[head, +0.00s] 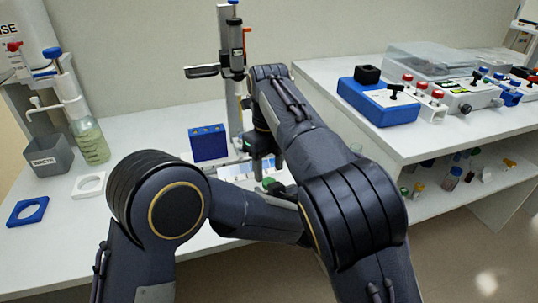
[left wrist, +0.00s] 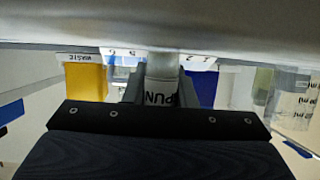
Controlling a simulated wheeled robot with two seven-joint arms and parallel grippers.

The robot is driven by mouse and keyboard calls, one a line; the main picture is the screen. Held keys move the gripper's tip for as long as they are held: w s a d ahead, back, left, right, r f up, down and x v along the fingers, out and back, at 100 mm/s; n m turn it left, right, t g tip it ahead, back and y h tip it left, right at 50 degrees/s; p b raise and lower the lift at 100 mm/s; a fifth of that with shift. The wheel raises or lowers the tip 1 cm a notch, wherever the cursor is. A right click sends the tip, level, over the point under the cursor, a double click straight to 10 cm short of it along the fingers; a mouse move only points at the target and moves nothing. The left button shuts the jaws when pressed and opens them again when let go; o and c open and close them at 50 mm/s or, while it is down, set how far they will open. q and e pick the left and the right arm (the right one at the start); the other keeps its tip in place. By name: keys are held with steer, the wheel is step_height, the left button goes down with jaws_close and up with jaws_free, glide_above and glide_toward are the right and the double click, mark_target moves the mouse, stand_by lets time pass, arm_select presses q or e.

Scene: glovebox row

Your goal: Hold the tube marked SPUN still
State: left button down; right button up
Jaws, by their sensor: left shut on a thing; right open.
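The tube marked SPUN (left wrist: 160,92) stands between the fingers of my left gripper (left wrist: 161,84) in the left wrist view. The fingers are shut on it, and only the letters PUN show on its label. Its upper and lower ends are not clear there. In the head view the left forearm reaches right, and its gripper is largely hidden behind my right arm. My right gripper (head: 267,166) is open and points down over the bench, close to where the left arm ends. I cannot make out the tube in the head view.
A blue rack (head: 208,143) and a metal stand (head: 234,95) are behind the grippers. A grey bin (head: 48,156), a bottle (head: 91,143), a white ring (head: 76,188) and a blue ring (head: 14,215) are at left. A blue device (head: 372,100) stands on the right bench.

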mark_target(269, 181)
steer(key=shift+f, duration=1.75)
steer(key=c, duration=1)
steer(key=o, duration=1)
steer(key=shift+o, duration=0.2)
steer(key=shift+r, duration=2.3)
arm_select(q)
steer(key=c, duration=1.1)
jaws_free()
